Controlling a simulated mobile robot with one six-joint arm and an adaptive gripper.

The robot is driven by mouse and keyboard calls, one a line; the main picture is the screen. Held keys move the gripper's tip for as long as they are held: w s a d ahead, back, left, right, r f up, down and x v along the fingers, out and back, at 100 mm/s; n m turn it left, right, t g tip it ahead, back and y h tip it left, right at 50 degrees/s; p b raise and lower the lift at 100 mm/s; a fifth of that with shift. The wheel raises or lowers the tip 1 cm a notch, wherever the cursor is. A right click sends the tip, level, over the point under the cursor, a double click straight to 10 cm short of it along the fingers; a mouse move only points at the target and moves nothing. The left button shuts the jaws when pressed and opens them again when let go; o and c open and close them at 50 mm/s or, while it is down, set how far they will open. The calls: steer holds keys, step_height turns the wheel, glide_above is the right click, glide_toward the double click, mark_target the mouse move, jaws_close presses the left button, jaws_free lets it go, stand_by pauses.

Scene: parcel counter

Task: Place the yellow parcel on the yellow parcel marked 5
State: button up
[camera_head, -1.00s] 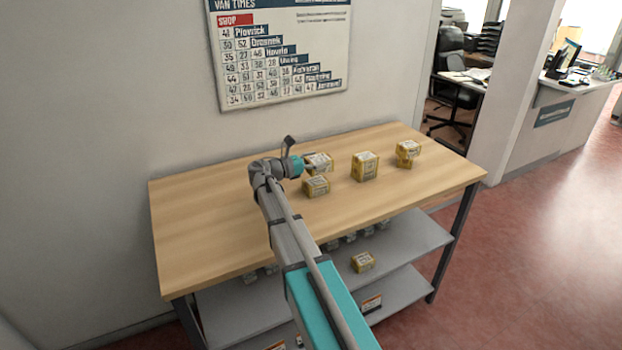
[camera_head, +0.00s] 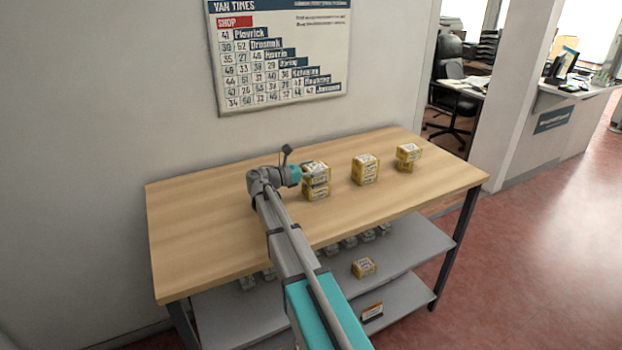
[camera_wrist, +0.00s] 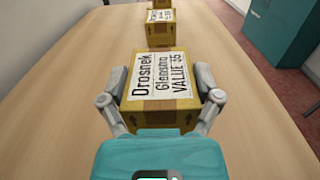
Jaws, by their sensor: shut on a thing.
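My gripper (camera_wrist: 159,84) is shut on a yellow parcel (camera_wrist: 158,78), with one finger on each side. I cannot tell whether the two touch or a thin gap remains. The lower parcel's marking is too small to read, and the wrist view does not show it. The held parcel looks level.
A parcel (camera_head: 363,267) lies on the shelf below. The table's left side is clear. The wall is behind.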

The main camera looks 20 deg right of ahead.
steer(key=shift+f+b, duration=0.6)
steer(key=shift+f, duration=0.3)
steer(key=shift+f, duration=0.15)
steer(key=o, duration=1)
steer(key=shift+a+r, duration=0.1)
steer(key=shift+r, duration=0.15)
steer(key=a, duration=1.2)
steer(key=shift+s, duration=0.2)
steer(key=shift+d, duration=0.1)
